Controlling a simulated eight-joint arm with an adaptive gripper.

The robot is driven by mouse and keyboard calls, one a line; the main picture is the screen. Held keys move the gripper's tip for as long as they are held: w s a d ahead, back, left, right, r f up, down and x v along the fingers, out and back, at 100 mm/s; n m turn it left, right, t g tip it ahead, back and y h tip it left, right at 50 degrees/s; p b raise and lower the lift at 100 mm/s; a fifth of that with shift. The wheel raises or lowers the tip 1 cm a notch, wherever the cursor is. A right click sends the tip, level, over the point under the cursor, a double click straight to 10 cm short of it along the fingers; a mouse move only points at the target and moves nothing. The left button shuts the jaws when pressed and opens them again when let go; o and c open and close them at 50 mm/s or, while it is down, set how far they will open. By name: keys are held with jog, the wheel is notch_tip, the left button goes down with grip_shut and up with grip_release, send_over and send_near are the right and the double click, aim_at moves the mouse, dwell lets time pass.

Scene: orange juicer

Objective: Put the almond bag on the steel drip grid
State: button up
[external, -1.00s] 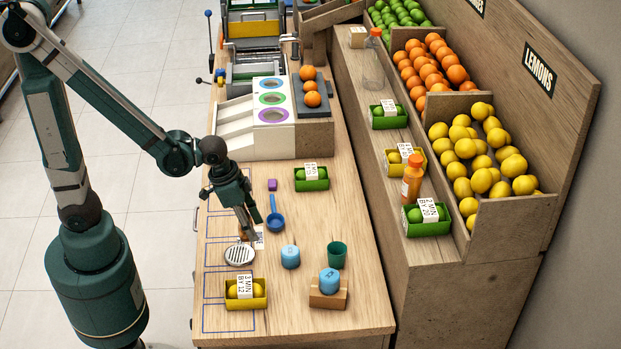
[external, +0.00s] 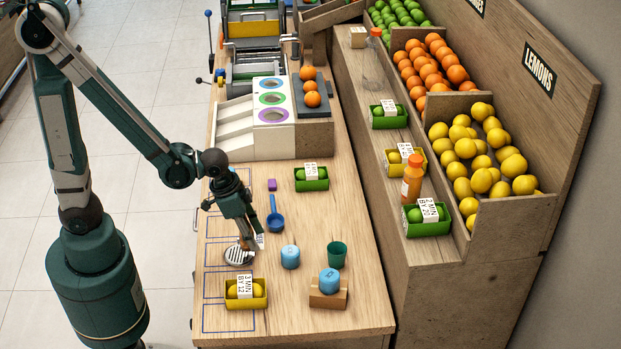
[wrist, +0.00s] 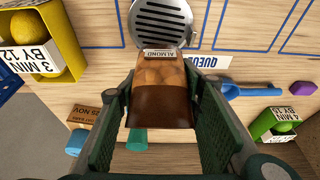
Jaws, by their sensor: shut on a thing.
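The almond bag (wrist: 160,95), brown with a clear window and a white ALMOND label, sits between the fingers of my gripper (wrist: 160,125) in the wrist view. My gripper (external: 246,242) is shut on it. The round steel drip grid (wrist: 160,18) is just beyond the bag's label end, which overlaps the grid's edge in this view. In the external view the drip grid (external: 238,258) lies on the counter, and my fingers and the bag partly cover its upper right part. I cannot tell whether the bag touches the grid.
A yellow box of lemons (external: 246,293) stands below the grid. A blue scoop (external: 275,220) lies above right. Blue outlines mark the counter's left side.

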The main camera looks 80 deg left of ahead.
jog(key=shift+f+b, duration=0.35)
jog(key=shift+f, duration=1.35)
jog(key=shift+f, duration=0.15)
jog(key=o, duration=0.9)
jog(key=shift+r, duration=0.3)
jog(key=shift+p+v, duration=1.5)
jog(key=shift+v, duration=4.35)
jog(key=shift+s+r, duration=0.1)
